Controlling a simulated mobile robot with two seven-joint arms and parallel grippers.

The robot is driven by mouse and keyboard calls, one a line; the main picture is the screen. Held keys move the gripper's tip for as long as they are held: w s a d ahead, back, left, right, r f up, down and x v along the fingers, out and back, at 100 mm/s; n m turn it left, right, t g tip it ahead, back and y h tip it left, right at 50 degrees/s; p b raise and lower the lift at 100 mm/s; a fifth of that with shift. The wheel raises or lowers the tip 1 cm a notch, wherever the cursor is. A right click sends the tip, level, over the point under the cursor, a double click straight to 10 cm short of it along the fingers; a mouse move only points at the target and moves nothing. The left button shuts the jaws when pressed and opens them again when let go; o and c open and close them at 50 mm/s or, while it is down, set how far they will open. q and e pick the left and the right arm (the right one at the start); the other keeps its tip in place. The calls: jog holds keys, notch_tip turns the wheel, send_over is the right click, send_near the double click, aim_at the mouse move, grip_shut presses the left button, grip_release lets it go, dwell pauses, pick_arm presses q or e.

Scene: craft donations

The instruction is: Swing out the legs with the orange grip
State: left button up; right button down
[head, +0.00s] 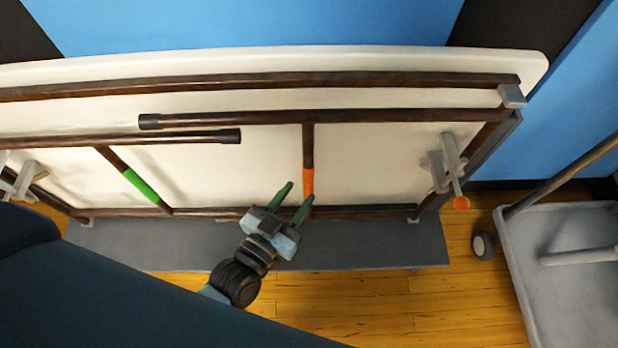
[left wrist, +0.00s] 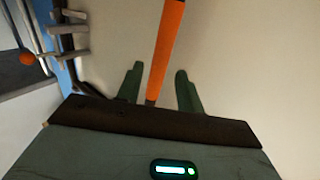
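A folding table (head: 400,170) stands on its long edge, its white underside and brown folded leg frames facing me. The orange grip (head: 308,182) is a sleeve on the short bar of the right leg frame. The orange grip also shows in the left wrist view (left wrist: 165,45), running between the two green fingers. My left gripper (head: 297,200) is open at the lower part of the orange grip, with one finger on each side. I cannot tell whether the fingers touch it. A green grip (head: 138,186) is on the left leg frame. My right gripper is not in view.
The table rests on a low grey platform (head: 350,245). A metal latch with an orange knob (head: 461,203) sits at the right end of the underside. A grey wheeled cart (head: 570,270) stands on the right. A blue wall is behind.

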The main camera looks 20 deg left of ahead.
aim_at(306, 184)
pick_arm(q)
jog(key=b+x, duration=0.1)
jog(key=x, duration=0.3)
jog(key=shift+s+f, duration=0.1)
jog(key=shift+w+d, duration=0.15)
jog(key=shift+w, duration=0.5)
jog(key=shift+c, duration=0.5)
grip_shut()
